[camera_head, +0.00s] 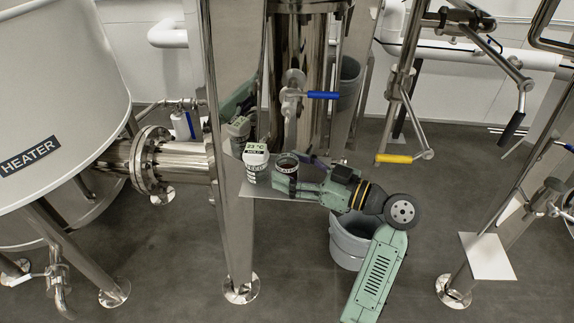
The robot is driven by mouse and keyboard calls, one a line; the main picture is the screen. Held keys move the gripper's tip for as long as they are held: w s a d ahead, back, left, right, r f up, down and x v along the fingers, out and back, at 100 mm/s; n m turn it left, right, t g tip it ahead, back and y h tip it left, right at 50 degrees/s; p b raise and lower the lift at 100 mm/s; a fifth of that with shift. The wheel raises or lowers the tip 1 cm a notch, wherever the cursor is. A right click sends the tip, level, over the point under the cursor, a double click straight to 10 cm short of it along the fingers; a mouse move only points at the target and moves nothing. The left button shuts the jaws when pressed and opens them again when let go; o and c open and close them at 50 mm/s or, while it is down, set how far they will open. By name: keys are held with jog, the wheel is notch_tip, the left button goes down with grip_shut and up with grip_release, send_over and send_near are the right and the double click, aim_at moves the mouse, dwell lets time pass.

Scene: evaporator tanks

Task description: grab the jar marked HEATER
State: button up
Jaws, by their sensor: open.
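Contact cannot be told. The large white tank (60,80) at left bears a clear HEATER label (30,157).
A steel leg (236,240) stands just left of the plate. A blue-handled valve (322,95) hangs above the jars. A grey bucket (345,240) is on the floor below my arm. Another plate (487,257) is at right.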

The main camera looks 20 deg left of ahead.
jog(key=shift+w+a, duration=0.1)
jog(key=shift+a, duration=0.55)
jog(key=shift+c, duration=0.3)
jog(key=c, duration=1.3)
grip_shut()
jog(key=shift+r+b, duration=0.15)
jog(key=shift+b, duration=0.2)
